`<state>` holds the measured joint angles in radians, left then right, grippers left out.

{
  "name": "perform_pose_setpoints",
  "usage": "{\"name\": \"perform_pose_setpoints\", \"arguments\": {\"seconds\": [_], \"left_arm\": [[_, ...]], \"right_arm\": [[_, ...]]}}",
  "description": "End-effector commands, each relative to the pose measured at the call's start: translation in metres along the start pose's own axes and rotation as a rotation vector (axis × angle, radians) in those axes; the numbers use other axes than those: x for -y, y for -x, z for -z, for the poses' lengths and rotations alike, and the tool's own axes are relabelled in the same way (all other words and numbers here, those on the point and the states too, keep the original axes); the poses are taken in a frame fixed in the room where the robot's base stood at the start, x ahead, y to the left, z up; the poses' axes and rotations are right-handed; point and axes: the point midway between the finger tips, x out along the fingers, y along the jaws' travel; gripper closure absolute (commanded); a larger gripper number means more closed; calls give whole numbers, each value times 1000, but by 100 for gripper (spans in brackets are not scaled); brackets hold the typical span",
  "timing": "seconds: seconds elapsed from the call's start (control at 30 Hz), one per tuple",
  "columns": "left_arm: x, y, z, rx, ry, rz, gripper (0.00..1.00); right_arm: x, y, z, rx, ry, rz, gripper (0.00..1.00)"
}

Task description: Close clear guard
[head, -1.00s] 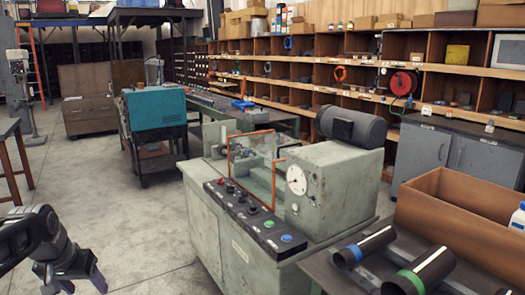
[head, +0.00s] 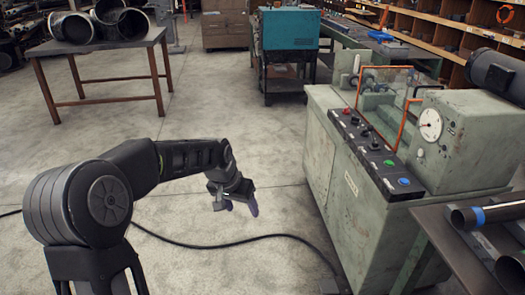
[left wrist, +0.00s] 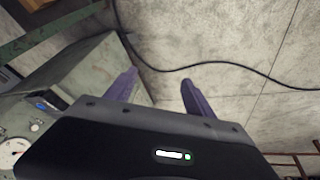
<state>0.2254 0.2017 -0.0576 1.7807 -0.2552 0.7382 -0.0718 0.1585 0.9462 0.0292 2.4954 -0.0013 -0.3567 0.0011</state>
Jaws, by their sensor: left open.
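The clear guard (head: 386,88) is a see-through panel with orange edging on top of the green-grey machine (head: 330,170), right of centre in the head view. My left gripper (head: 236,206) is open and empty, over the floor left of the machine and well apart from the guard. In the left wrist view, its two purple fingers (left wrist: 158,90) are spread, with the machine at the left. My right gripper is not in view.
A table with dark pipes (head: 105,45) stands at the far left. A teal machine (head: 288,30) stands behind. A black cable (head: 230,246) crosses the floor. A workbench with a blue-banded pipe (head: 490,213) is at the right. Floor before the machine is otherwise clear.

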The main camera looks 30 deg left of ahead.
Motion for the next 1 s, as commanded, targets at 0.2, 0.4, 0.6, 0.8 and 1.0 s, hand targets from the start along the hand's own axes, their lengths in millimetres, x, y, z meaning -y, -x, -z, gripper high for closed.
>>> {"name": "perform_pose_setpoints", "arguments": {"seconds": [0.2,0.4,0.6,0.8,1.0], "left_arm": [[-125,-161,-128,139,-10,-180,38],[-210,-219,-300,271,52,-274,38],[-235,-215,-390,335,94,-285,38],[-236,-214,-397,336,98,-284,38],[-236,-214,-396,336,98,-284,47]], "right_arm": [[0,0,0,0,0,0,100],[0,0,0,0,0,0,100],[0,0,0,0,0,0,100],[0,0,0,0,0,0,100],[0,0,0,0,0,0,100]]}}
